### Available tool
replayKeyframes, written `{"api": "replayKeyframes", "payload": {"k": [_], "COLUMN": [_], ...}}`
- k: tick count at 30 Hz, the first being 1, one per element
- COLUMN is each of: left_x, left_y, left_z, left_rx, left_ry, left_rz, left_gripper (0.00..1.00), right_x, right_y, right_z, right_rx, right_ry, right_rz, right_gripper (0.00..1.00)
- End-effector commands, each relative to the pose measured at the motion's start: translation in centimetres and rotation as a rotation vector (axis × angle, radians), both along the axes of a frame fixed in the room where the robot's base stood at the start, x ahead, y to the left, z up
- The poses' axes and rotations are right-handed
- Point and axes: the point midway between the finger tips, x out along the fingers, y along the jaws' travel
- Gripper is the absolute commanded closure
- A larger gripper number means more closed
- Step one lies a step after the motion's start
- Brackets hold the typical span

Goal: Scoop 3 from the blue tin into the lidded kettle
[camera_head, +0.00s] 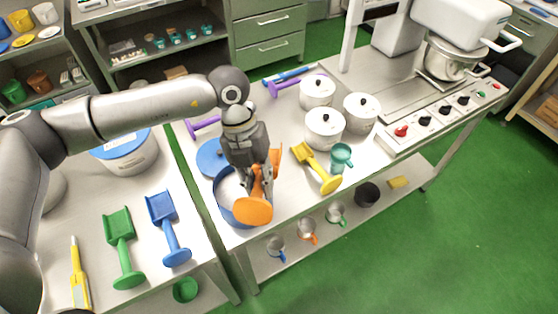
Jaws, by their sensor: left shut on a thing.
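My left gripper (262,178) is shut on an orange scoop (254,210). The scoop's round end faces me over the front right of an open blue tin (229,211). An orange part also shows to the right of the fingers. The tin holds something white; gripper and scoop hide much of its opening, and I cannot tell whether the scoop touches the contents. Three white lidded pots stand to the right: a back one (317,92), a front one (325,130) and a right one (361,113). I cannot tell which is the task's kettle. My right gripper is not in view.
A blue disc (209,158) lies behind the tin. A yellow scoop (318,170) and teal cup (341,157) lie to its right. Green (121,245) and blue (167,228) scoops lie on the left table. A metal bowl (447,62) sits under a white machine.

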Motion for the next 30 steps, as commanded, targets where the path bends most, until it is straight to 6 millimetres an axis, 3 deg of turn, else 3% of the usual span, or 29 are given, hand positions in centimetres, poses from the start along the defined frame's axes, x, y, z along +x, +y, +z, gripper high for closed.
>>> {"api": "replayKeyframes", "payload": {"k": [15,21,30], "left_x": [1.5,1.9,2.3], "left_y": [-3.2,-3.9,-3.6], "left_z": [2.4,2.8,2.6], "left_rx": [-0.03,-0.044,-0.065], "left_ry": [0.063,0.074,0.118], "left_rz": [0.881,1.075,1.151], "left_gripper": [1.0,1.0,1.0], "right_x": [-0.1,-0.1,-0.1], "right_y": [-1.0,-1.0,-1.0], "right_z": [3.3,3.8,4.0], "right_rx": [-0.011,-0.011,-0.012], "right_ry": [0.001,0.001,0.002], "right_rz": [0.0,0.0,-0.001], "right_gripper": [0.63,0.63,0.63]}}
